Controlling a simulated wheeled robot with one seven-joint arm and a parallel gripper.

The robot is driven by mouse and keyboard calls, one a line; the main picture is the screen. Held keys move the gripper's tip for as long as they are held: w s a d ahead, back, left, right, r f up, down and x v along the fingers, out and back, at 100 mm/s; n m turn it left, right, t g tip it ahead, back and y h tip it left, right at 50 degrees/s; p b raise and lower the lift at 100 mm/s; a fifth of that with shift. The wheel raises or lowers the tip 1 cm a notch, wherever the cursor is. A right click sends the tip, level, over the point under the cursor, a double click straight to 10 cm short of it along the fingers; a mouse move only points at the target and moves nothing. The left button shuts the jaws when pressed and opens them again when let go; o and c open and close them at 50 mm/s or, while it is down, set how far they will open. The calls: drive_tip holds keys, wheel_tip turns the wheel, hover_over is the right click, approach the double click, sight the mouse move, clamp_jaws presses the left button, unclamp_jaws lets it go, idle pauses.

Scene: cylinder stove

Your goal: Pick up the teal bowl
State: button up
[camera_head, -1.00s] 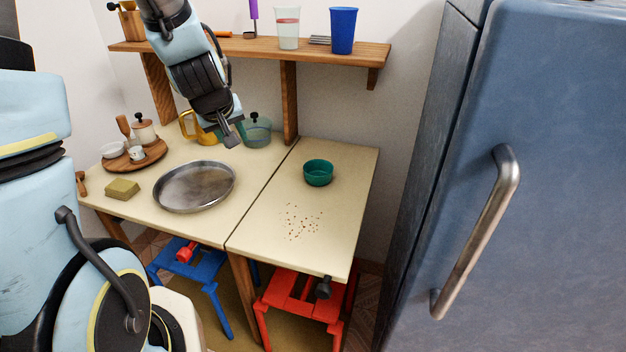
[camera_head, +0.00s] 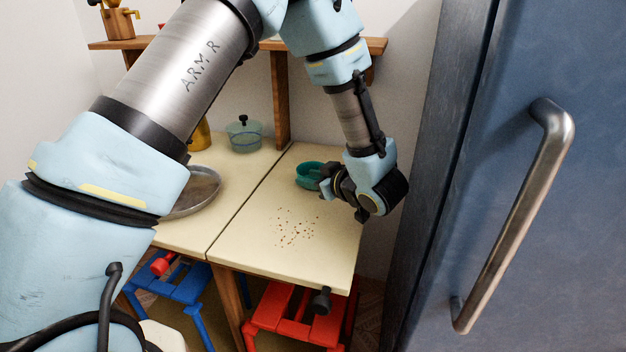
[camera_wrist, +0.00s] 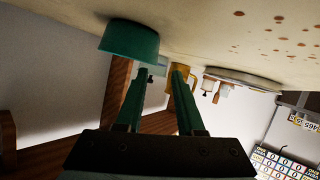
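The teal bowl (camera_head: 306,176) stands on the right-hand table section, near its back, in the head view. My gripper (camera_head: 326,181) is low over the table at the bowl's right side and covers part of it. In the wrist view, which is upside down, the bowl (camera_wrist: 128,40) is just beyond the fingertips and mostly toward the left finger. My gripper (camera_wrist: 160,72) shows two fingers apart with nothing clearly between them. I cannot tell whether a finger touches the bowl.
A glass pot (camera_head: 244,138) stands behind left, and a round metal pan (camera_head: 196,190) is partly hidden by my arm. Brown crumbs (camera_head: 294,228) lie in front of the bowl. A blue fridge (camera_head: 500,120) stands close on the right. A wooden shelf (camera_head: 110,44) hangs above.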

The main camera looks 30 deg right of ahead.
sight(303, 170)
drive_tip(key=x, duration=0.5)
drive_tip(key=shift+d+p, duration=0.35)
drive_tip(key=shift+c, duration=0.4)
clamp_jaws()
drive_tip(key=shift+s+f, duration=0.1)
idle(0.5)
